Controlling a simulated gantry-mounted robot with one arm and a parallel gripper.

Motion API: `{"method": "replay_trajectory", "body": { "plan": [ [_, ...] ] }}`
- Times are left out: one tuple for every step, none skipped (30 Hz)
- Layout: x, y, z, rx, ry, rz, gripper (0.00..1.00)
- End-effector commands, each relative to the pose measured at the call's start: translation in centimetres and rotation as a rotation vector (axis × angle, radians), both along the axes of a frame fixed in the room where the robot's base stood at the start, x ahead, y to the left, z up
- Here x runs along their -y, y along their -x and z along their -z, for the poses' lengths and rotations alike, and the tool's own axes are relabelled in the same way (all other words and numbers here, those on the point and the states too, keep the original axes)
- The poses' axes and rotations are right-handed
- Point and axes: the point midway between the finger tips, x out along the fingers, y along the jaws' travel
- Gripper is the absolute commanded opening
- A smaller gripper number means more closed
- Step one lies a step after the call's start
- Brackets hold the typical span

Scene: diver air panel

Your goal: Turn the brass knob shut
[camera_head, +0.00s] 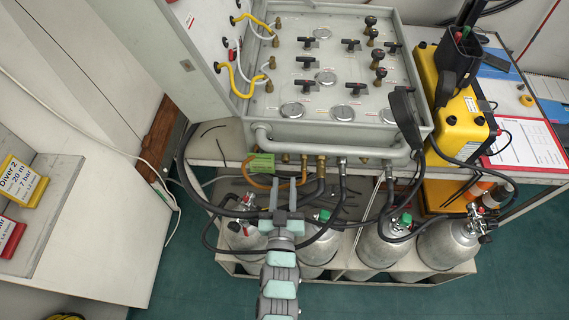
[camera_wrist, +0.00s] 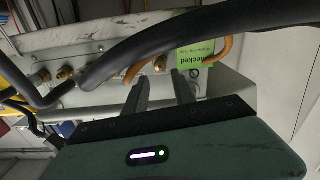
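The grey air panel (camera_head: 335,75) has several dark knobs on brass stems at its right, one of them a brass-stemmed knob (camera_head: 378,80). Several brass fittings (camera_head: 320,162) stick out under its front edge, and in the wrist view brass pieces (camera_wrist: 160,64) show on the panel's face. I cannot tell which of these is the brass knob. My gripper (camera_head: 282,190) is in front of and below the panel's front edge, above the cylinders. In the wrist view its two fingers (camera_wrist: 163,88) stand apart with nothing between them, pointing toward the panel.
A thick grey pipe (camera_head: 335,142) runs along the panel's front, and a dark hose (camera_wrist: 170,35) crosses the wrist view ahead of the fingers. A green tag (camera_head: 262,162) hangs near the fittings. Several grey cylinders (camera_head: 447,246) with hoses stand below. A yellow case (camera_head: 462,118) sits right.

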Motion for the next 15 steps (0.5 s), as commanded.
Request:
{"method": "replay_trajectory", "body": {
  "plan": [
    [0.1, -1.0, 0.0, 0.001, 0.0, 0.001, 0.31],
    [0.1, -1.6, 0.0, 0.001, 0.0, 0.001, 0.31],
    [0.1, -2.3, 0.0, 0.001, 0.0, 0.001, 0.31],
    [0.2, -2.8, 0.0, 0.001, 0.0, 0.0, 0.31],
    [0.2, -3.3, 0.1, 0.0, 0.0, 0.0, 0.31],
    [0.2, -3.9, 0.0, 0.001, 0.0, 0.0, 0.31],
    [0.2, -4.4, 0.0, 0.002, 0.0, 0.0, 0.31],
    [0.2, -4.8, -0.1, 0.002, 0.0, 0.0, 0.31],
    [0.3, -5.4, -0.1, 0.002, 0.0, 0.0, 0.31],
    [0.3, -5.7, 0.1, 0.0, 0.0, 0.0, 0.31],
    [0.3, -6.0, 0.1, -0.001, 0.0, 0.0, 0.31],
    [0.3, -6.4, 0.2, -0.002, 0.0, 0.0, 0.31],
    [0.3, -6.7, 0.2, -0.002, -0.001, 0.0, 0.31],
    [0.4, -6.9, 0.1, -0.001, -0.001, 0.0, 0.31],
    [0.4, -7.2, 0.1, 0.0, -0.001, 0.0, 0.31]
  ]
}}
